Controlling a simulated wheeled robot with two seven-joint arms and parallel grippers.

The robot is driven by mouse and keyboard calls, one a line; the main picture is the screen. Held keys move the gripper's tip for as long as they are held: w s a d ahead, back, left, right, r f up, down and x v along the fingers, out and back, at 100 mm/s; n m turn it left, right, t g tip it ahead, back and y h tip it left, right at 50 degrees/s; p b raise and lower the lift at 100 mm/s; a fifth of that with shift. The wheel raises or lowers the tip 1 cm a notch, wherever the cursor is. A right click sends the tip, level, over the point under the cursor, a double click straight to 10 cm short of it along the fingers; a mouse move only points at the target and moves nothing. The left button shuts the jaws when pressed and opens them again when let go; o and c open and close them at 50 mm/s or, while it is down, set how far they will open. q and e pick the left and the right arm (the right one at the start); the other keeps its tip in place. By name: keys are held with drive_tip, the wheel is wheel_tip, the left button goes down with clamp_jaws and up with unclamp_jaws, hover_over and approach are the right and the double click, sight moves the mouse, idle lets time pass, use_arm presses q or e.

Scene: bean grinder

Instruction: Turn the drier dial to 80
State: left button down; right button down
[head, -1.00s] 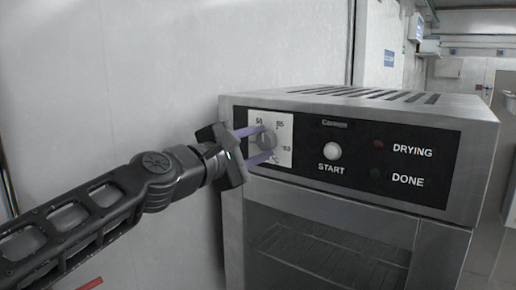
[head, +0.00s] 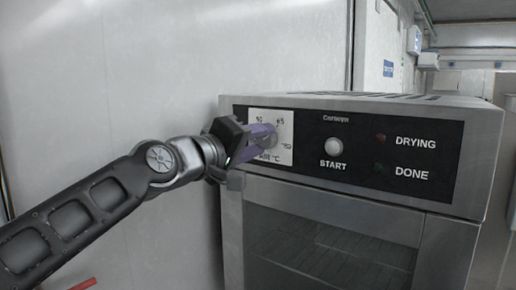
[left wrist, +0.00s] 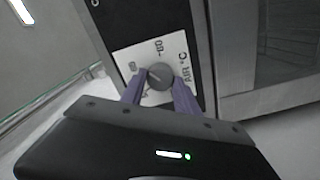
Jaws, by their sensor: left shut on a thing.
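The drier dial (left wrist: 160,75) is a round grey knob on a white scale plate (head: 286,133) at the left end of the drier's black front panel. In the left wrist view the plate has "AIR °C" and small numbers, one of which looks like 80. The knob has a light mark, but I cannot tell which number it points to. My left gripper (head: 263,143) is shut on the dial, with a purple finger on either side of the knob, as the left wrist view (left wrist: 157,87) also shows. In the head view the fingers hide much of the dial. My right gripper is not in view.
The steel drier (head: 232,210) has a white START button (head: 334,146) and DRYING and DONE lamps right of the dial. Its glass door (head: 320,247) is below, closed. A pale wall (head: 150,60) rises behind and left of the drier.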

use_arm(q)
drive_tip(key=m+b, duration=0.1)
drive_tip(key=m, duration=0.2)
drive_tip(key=m+b, duration=0.1)
drive_tip(key=m, duration=0.1)
drive_tip(key=shift+f+m+b, duration=0.25)
drive_tip(key=shift+m+b, duration=0.05)
drive_tip(key=shift+b, duration=0.05)
drive_tip(key=m+b, duration=0.1)
drive_tip(key=m, duration=0.3)
drive_tip(key=shift+r+m+b, duration=0.1)
drive_tip(key=shift+m+b, duration=0.2)
drive_tip(key=shift+b, duration=0.1)
drive_tip(key=c, duration=0.9)
unclamp_jaws()
drive_tip(key=shift+r, duration=0.1)
